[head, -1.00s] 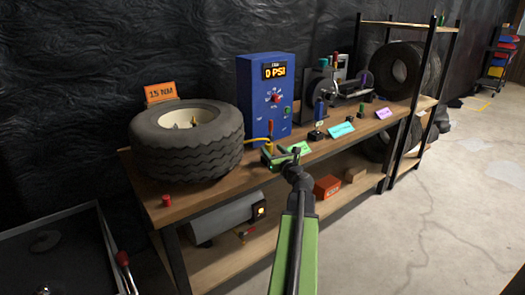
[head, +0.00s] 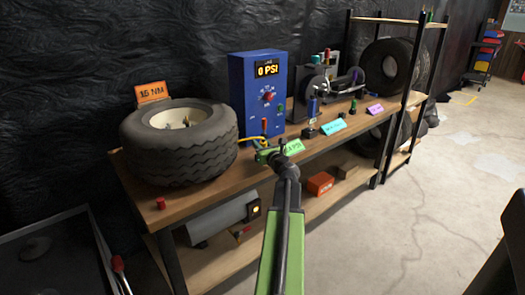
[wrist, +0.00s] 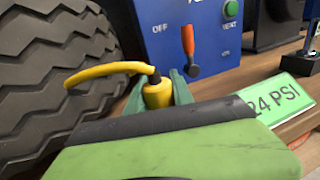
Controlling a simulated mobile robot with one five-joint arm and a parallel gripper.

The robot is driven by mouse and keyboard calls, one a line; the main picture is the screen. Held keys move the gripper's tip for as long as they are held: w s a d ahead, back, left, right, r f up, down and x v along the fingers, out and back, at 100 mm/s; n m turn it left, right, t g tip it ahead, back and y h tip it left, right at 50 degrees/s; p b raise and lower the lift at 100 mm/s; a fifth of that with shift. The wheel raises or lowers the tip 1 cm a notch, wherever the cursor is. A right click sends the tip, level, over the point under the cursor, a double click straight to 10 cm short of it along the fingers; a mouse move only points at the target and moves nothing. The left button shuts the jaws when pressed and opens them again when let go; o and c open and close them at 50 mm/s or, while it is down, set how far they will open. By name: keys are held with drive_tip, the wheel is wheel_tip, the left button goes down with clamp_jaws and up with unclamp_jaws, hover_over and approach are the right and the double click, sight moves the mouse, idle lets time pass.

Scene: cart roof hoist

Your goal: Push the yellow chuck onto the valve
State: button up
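The yellow chuck (wrist: 157,95) stands between the green fingers of my gripper (wrist: 160,90) in the wrist view, with both fingers close against its sides. Its yellow hose (wrist: 108,70) arcs to the left from a dark fitting at its top. In the head view my gripper (head: 267,154) is at the bench front, below the blue inflator box (head: 258,90); the chuck is too small there to make out. The tyre (head: 178,150) lies flat on the bench, left of my gripper. Its pale hub (head: 175,118) faces up; the valve cannot be made out clearly.
The inflator reads 0 PSI; its orange lever (wrist: 188,42) is up. A green 24 PSI card (wrist: 275,103) stands right of my gripper. A small red cap (head: 160,203) is on the bench's front left. An orange 15 NM card (head: 151,93) stands behind the tyre.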

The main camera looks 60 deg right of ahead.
clamp_jaws()
drive_tip(key=shift+r+p, duration=0.5)
drive_tip(key=s+d+r+p, duration=0.7)
drive_tip(key=s+r+p, duration=0.3)
wheel_tip(320, 180, up, 20)
drive_tip(key=p, duration=2)
drive_tip(key=shift+w+a, duration=0.15)
drive_tip(key=shift+a, duration=0.1)
drive_tip(key=shift+f, duration=0.1)
